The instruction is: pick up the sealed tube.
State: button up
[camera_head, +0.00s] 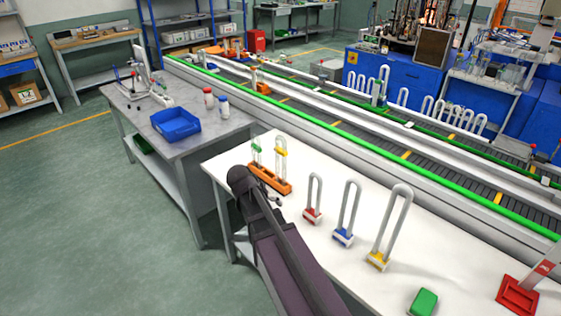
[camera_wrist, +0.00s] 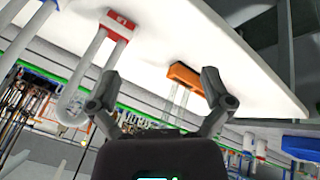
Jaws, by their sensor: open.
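An orange rack (camera_head: 268,179) stands on the white table. I cannot tell which is sealed. The wrist view is inverted; the orange rack (camera_wrist: 187,77) shows there, with clear tubes (camera_wrist: 177,100) pointing down in the picture, apart from my fingers. My gripper (camera_wrist: 160,78) is open and empty, with the rack and tubes showing between its spread fingers. In the head view my arm largely hides the gripper, close to the rack's near side.
Looped stands with red (camera_head: 313,215), blue (camera_head: 343,237) and yellow (camera_head: 378,260) bases stand right of the rack. A green block (camera_head: 423,302) and a red base (camera_head: 518,296) lie farther right. A conveyor (camera_head: 350,134) runs behind; a grey table (camera_head: 185,135) holds a blue bin (camera_head: 176,125).

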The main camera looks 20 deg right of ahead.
jog(key=w+d+r+m+t+h, duration=0.15)
jog(key=w+r+m+h, duration=0.3)
jog(key=w, duration=0.45)
jog(key=m+t+h, duration=0.2)
jog(key=m+h, duration=0.1)
send_near(279, 152)
jog(key=s+a+r, duration=0.1)
jog(key=a+r, duration=0.1)
jog(key=shift+f+y+p, duration=0.25)
jog(key=shift+p, duration=0.15)
jog(key=shift+d, duration=0.15)
jog(key=b+x, duration=0.3)
jog(key=x, duration=0.4)
jog(key=shift+f, duration=0.2)
jog(key=shift+w+d+f, duration=0.15)
jog(key=shift+w+d, duration=0.1)
jog(key=shift+d, duration=0.35)
